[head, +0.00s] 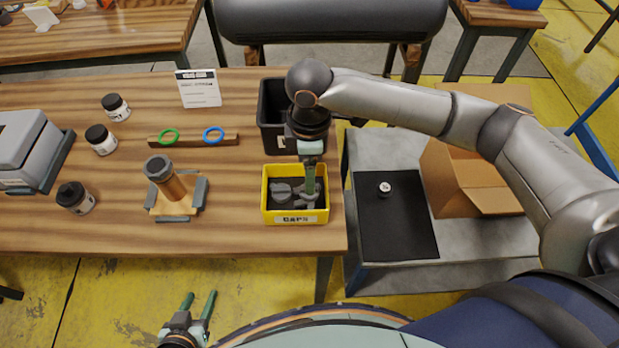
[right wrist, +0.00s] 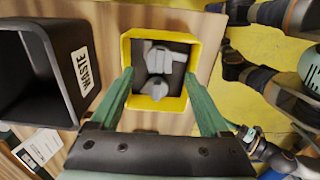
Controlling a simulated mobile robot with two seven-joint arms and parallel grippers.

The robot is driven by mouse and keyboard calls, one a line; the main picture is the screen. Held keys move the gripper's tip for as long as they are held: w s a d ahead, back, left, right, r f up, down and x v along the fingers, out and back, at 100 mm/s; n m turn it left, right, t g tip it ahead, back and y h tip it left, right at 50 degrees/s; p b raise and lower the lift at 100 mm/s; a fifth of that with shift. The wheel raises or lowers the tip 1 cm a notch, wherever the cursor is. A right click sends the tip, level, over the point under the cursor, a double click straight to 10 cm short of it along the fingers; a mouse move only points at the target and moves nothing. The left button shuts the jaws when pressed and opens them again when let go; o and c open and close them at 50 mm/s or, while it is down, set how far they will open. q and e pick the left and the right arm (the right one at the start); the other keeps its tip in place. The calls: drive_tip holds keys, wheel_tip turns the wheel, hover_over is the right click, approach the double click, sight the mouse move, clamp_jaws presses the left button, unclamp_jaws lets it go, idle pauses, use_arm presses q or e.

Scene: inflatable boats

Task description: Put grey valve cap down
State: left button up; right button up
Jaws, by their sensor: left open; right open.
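Grey valve caps (head: 283,192) lie in the yellow bin (head: 296,219) labelled CAPS, near the right end of the wooden table. My right gripper (head: 310,190) points down over this bin. In the right wrist view, the right gripper's green fingers (right wrist: 160,76) are spread wide with nothing between their tips. The grey caps (right wrist: 158,60) show beyond them on the dark floor of the yellow bin (right wrist: 127,50). I cannot tell one cap's outline clearly from another. My left gripper (head: 201,300) is open and empty in front of the table, away from the caps.
A black bin (head: 268,130), labelled WASTE in the right wrist view (right wrist: 60,90), stands behind the yellow bin. A clamp stand (head: 172,190), several dark-lidded jars (head: 101,139) and a ring holder (head: 190,141) stand to the left. A black mat (head: 400,228) and cardboard box (head: 455,190) are right.

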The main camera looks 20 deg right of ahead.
wheel_tip(320, 180, up, 7)
idle(0.3)
idle(0.5)
